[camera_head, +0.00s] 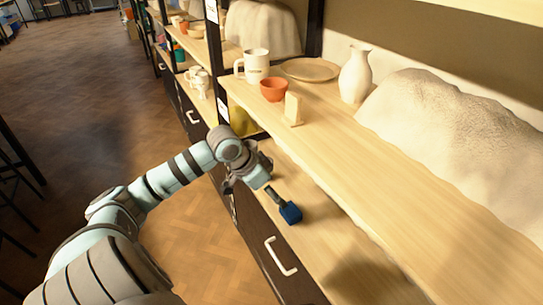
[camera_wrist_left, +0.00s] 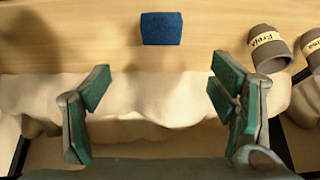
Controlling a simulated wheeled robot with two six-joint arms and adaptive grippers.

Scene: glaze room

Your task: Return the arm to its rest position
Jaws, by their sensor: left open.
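My left gripper (camera_head: 262,188) is at the end of the arm that comes in from the left, over the lower wooden shelf board. In the left wrist view my left gripper (camera_wrist_left: 160,95) shows two green-padded fingers spread wide apart with nothing held between them. A blue block (camera_head: 291,213) rests on the lower board just beyond the gripper. The blue block (camera_wrist_left: 161,28) also shows at the top of the left wrist view, apart from both fingers. My right gripper is not in view.
The upper shelf (camera_head: 330,125) holds a white mug (camera_head: 256,67), an orange cup (camera_head: 273,90), a plate (camera_head: 311,69), a white vase (camera_head: 355,75) and a pale covered mound (camera_head: 455,125). Labelled grey cups (camera_wrist_left: 270,50) show at right in the wrist view. Open floor (camera_head: 85,100) lies left.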

